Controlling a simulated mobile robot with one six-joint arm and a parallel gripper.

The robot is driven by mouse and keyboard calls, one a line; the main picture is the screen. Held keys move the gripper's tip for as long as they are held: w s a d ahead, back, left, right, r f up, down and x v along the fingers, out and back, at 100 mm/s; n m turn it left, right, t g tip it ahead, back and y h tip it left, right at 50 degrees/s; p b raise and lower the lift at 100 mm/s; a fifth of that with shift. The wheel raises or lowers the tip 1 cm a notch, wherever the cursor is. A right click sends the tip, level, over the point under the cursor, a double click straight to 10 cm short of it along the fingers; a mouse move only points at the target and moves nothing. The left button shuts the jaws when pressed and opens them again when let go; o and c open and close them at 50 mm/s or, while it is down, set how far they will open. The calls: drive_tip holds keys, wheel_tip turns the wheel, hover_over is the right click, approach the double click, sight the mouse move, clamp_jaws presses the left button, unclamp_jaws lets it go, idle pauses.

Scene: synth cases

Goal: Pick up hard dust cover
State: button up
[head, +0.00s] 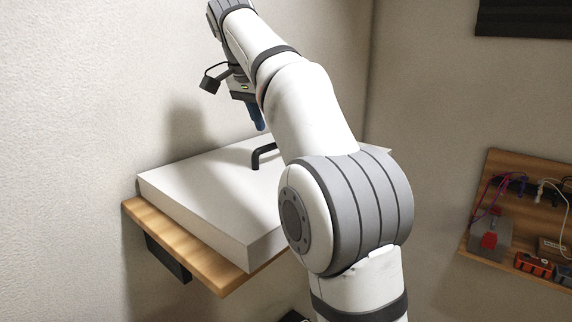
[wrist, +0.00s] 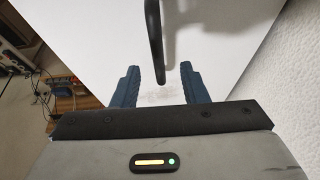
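The hard dust cover (head: 205,190) is a large white box-shaped lid on a wooden wall shelf. A black bar handle (head: 262,155) stands up from its top. In the wrist view the cover (wrist: 210,30) fills the upper middle, and the handle (wrist: 156,45) hangs down from the top edge between and beyond my fingertips. My gripper (head: 257,118) is above the cover near the handle; its blue fingers are partly hidden by my arm in the head view.
The wooden shelf (head: 185,242) is fixed to the wall, with a dark box (head: 168,259) under it. A wooden board (head: 508,195) at the right carries cables and tools. A dark panel (head: 525,15) hangs at the upper right. A wall stands close behind and left of the cover.

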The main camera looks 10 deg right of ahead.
drive_tip(key=x, duration=0.6)
drive_tip(key=shift+d+r+p, duration=0.1)
drive_tip(key=shift+d+p, duration=0.05)
drive_tip(key=shift+p, duration=0.15)
drive_tip(key=shift+f, duration=0.2)
drive_tip(key=shift+f, duration=0.25)
clamp_jaws()
idle(0.5)
